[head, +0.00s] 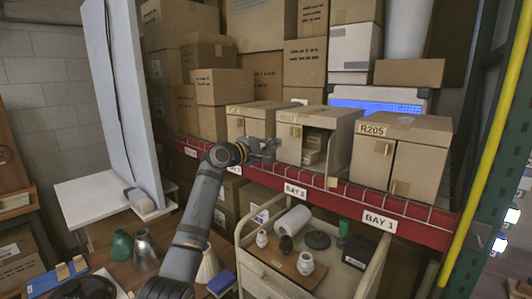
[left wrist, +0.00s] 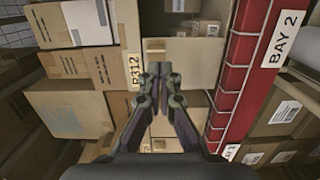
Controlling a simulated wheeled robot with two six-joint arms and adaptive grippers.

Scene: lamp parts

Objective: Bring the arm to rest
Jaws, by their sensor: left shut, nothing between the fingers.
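My left arm reaches up from the bottom of the head view. Its left gripper (head: 272,144) is shut and empty, in front of the shelf boxes, near the left box (head: 248,122) and the open middle box (head: 327,118). In the left wrist view, the fingertips (left wrist: 160,70) are together with nothing between them. They point toward the cardboard front beside the label R312 (left wrist: 136,71). I cannot tell whether they touch it. My right gripper does not show.
The red shelf edge (head: 345,193) runs below the boxes, with a BAY 2 label (left wrist: 287,39). A closed R205 box (head: 420,157) stands at right. A cart (head: 258,268) below carries jars and lamp parts. A white panel (head: 120,100) stands at left.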

